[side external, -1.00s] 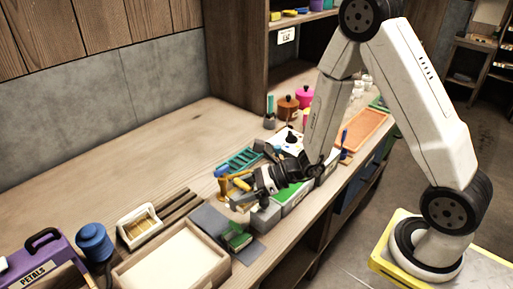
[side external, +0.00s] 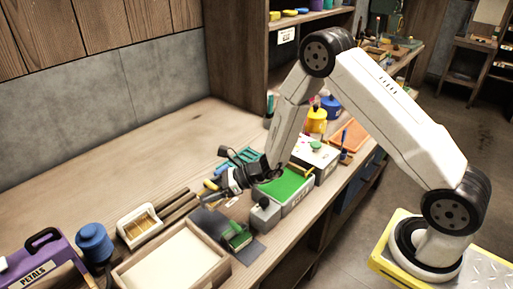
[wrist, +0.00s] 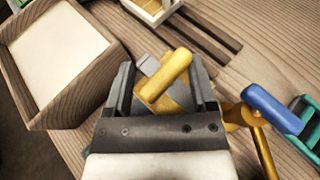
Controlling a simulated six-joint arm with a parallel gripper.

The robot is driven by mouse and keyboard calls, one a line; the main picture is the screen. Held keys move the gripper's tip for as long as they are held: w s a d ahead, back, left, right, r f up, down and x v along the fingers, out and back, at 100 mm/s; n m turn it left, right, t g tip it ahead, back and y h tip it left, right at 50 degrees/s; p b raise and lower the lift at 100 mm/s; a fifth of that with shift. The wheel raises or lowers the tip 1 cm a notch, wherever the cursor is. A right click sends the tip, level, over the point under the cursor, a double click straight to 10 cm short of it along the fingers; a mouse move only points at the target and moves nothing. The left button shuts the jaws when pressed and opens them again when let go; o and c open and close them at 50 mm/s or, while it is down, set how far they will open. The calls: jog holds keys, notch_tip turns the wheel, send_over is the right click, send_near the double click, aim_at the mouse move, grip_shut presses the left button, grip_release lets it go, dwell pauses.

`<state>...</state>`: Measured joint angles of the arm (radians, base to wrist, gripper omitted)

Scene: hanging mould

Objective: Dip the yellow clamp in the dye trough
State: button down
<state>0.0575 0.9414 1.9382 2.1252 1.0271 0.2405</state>
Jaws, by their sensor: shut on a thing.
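The yellow clamp (wrist: 170,78) sits between the two fingers of my gripper (wrist: 163,88) in the wrist view, with a grey part at its upper left. My gripper is shut on it. In the side view my gripper (side external: 218,188) is low over the bench, left of the dye trough, and the clamp is hard to make out there. The trough (side external: 296,204) is a grey box with a bright green surface. It stands near the bench's front edge, partly behind my wrist.
A blue-handled piece (wrist: 272,108) on a yellow post is close to the right of my gripper. A wooden-framed tray (side external: 172,264) lies in front. A small grey block (side external: 265,216) stands between tray and trough. The back of the bench is clear.

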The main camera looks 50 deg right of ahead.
aim_at(203, 195)
jog(key=shift+w+a+f, duration=0.15)
jog(key=shift+w+f, duration=0.5)
jog(key=shift+f, duration=0.1)
jog(key=shift+w+a+f, duration=0.1)
jog(key=shift+w+f, duration=0.5)
jog(key=shift+f, duration=0.1)
jog(key=shift+w+f, duration=0.45)
jog(key=shift+f, duration=1.5)
grip_release()
jog(key=shift+f, duration=0.1)
jog(key=shift+f, duration=0.1)
jog(key=shift+v, duration=3.85)
jog(key=shift+f, duration=0.1)
